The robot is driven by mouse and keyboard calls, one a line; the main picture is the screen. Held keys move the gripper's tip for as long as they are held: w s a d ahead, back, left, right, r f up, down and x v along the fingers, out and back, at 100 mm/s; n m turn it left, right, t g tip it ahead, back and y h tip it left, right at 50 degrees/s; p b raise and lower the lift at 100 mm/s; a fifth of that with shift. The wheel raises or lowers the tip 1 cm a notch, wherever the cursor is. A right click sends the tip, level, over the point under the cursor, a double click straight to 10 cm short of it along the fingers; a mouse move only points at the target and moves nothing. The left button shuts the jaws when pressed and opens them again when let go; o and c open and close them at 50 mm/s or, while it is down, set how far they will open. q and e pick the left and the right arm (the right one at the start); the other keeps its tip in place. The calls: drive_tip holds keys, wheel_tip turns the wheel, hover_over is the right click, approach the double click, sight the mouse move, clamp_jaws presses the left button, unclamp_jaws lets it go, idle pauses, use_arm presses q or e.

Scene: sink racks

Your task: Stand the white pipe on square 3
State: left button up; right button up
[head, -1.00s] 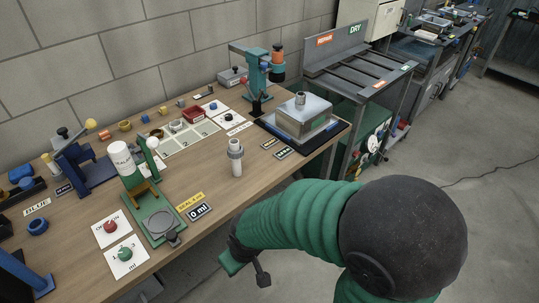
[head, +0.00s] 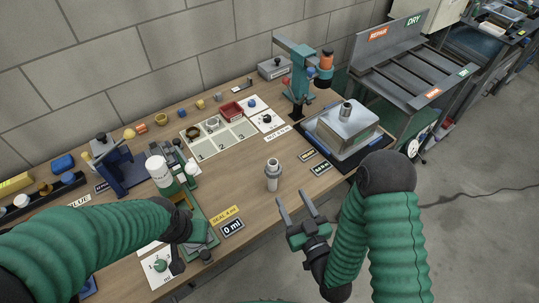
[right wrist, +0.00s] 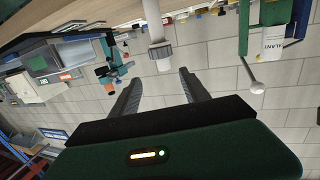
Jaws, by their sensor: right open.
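The white pipe (head: 272,182), with a grey collar near its top, stands upright on the wooden bench near its front edge. It also shows upside down in the right wrist view (right wrist: 154,22), beyond the fingers and roughly between them. Square 3 (head: 239,132) is a pale numbered square on the board behind the pipe, and it looks empty. My right gripper (head: 294,200) is open and empty, in front and to the right of the pipe, apart from it. My left gripper (head: 178,264) is over the green stand's base; its jaws are mostly hidden.
A green stand with a white bottle (head: 158,171) is left of the pipe. A metal box (head: 345,130) on a black mat is to the right. Bare bench surrounds the pipe.

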use_arm(q)
drive_tip(key=f+b, duration=0.2)
drive_tip(key=b, duration=0.1)
drive_tip(key=f+b, duration=0.1)
drive_tip(key=f, duration=0.1)
drive_tip(key=shift+s+a, duration=0.1)
drive_tip(key=shift+a, duration=0.15)
drive_tip(key=shift+s+r+p, duration=0.1)
drive_tip(key=shift+r+p, duration=0.3)
drive_tip(key=shift+r, duration=0.15)
use_arm(e)
drive_tip(key=shift+t, duration=0.3)
drive_tip(key=x, duration=0.5)
drive_tip(key=p+x, duration=0.1)
drive_tip(key=x, duration=0.5)
drive_tip(key=r+p+x, duration=0.1)
drive_tip(key=x, duration=0.4)
drive_tip(key=shift+a, duration=0.4)
drive_tip(key=shift+w+a, duration=0.1)
drive_tip(key=shift+w, duration=0.2)
use_arm(q)
drive_tip(key=shift+w+v, duration=0.25)
drive_tip(key=shift+v, duration=0.75)
use_arm(e)
drive_tip(key=shift+s, duration=0.1)
clamp_jaws()
use_arm(q)
drive_tip(key=shift+r, duration=0.1)
